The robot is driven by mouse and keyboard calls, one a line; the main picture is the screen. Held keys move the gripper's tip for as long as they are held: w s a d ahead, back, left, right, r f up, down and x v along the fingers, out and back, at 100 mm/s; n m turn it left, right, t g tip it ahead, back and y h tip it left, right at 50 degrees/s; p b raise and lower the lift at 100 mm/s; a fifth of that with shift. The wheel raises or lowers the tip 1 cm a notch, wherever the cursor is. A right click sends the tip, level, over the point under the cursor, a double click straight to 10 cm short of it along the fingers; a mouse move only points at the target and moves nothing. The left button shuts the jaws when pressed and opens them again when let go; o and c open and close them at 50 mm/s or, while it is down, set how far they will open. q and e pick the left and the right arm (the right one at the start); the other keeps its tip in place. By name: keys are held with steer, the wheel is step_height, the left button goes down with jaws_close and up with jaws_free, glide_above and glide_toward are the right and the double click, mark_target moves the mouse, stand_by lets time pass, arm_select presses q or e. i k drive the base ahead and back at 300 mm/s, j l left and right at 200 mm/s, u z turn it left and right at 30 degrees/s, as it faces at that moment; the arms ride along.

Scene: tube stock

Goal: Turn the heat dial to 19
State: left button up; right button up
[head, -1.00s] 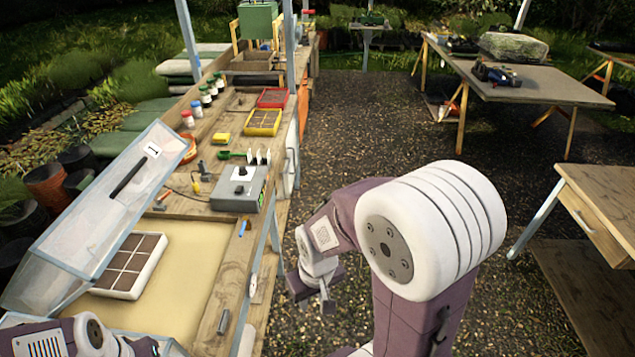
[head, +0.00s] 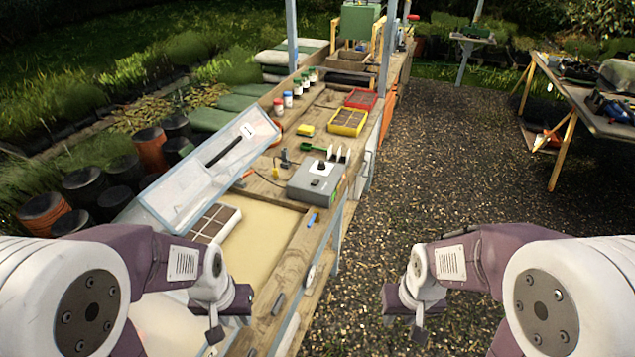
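A grey control box (head: 316,183) stands on the bench right of the clear-lidded tray. A black dial (head: 321,167) sits on its sloped top, with a smaller dark control below it. The dial's numbers are too small to read. My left gripper (head: 230,327) hangs over the near part of the bench, in front of the box and to its left. My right gripper (head: 404,327) hangs over the gravel, right of the bench. Both look open and empty, with their fingers apart, and neither touches the box.
The tilted clear lid (head: 210,165) stands over a sand-coloured bed (head: 262,240) with a seedling tray (head: 215,222). A blue item (head: 312,220) lies near the bench edge. Gravel right of the bench is open.

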mark_target(321, 165)
steer(key=i+l+u, duration=0.7)
steer(key=u, duration=0.2)
steer(key=i+l+u, duration=0.15)
steer(key=l+u, duration=0.3)
steer(key=l, duration=0.25)
steer(key=i+l+u, duration=0.15)
steer(key=l+u, duration=0.3)
steer(key=l, duration=0.15)
steer(key=l+u, duration=0.5)
steer(key=k+l+u, duration=0.15)
steer(key=l+u, duration=0.3)
steer(key=l, duration=0.3)
